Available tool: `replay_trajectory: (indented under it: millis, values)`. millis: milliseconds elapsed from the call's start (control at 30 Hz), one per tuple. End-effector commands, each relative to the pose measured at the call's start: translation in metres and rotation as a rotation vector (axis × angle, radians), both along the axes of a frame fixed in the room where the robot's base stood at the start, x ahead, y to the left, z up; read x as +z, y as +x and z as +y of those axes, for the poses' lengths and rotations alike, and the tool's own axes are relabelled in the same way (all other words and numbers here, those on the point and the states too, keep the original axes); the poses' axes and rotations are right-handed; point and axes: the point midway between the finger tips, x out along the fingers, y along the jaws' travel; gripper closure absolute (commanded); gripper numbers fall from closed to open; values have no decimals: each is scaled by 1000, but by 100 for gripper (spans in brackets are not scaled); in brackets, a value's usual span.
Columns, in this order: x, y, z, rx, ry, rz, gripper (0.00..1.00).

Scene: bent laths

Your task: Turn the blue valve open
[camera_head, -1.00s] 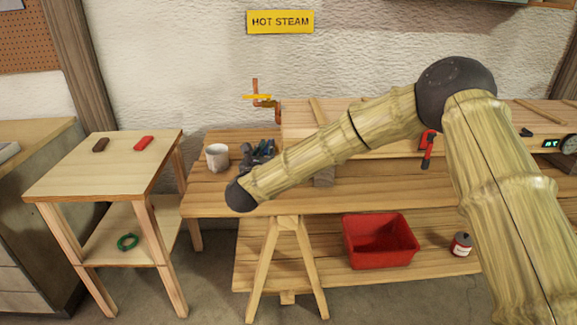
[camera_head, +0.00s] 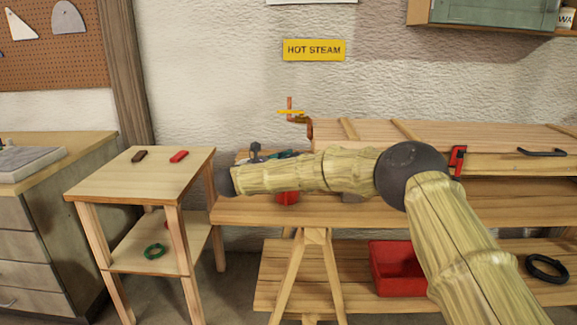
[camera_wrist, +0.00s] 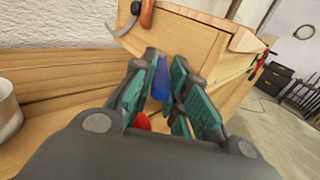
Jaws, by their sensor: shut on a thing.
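A narrow blue piece, apparently the blue valve's handle (camera_wrist: 161,78), stands between my gripper's teal-padded fingers in the wrist view. My gripper (camera_wrist: 166,68) is shut on it, in front of the end of the wooden box (camera_wrist: 190,45). The valve's body and its turn angle are hidden by the fingers. In the head view my gripper (camera_head: 272,155) shows only partly behind my forearm, over the bench's left part, and the blue handle cannot be made out.
A yellow lever (camera_head: 290,112) sits on a copper pipe at the box's left end, below a HOT STEAM sign (camera_head: 314,50). A white mug (camera_wrist: 8,108) stands left of my gripper. A red object (camera_wrist: 143,122) lies below the fingers. A side table (camera_head: 140,172) stands left.

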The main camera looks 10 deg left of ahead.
Motion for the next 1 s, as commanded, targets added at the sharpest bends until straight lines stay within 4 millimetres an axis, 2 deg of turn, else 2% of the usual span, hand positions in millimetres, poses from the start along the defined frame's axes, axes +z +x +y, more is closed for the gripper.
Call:
replay_trajectory:
  millis: [533, 567, 600, 1000]
  values:
    - [0, 1, 1, -23, -1, 0, 100]
    - [0, 1, 1, -23, -1, -1, 83]
    - [0, 1, 1, -23, -1, -1, 75]
    - [0, -2, 3, -21, -1, 1, 75]
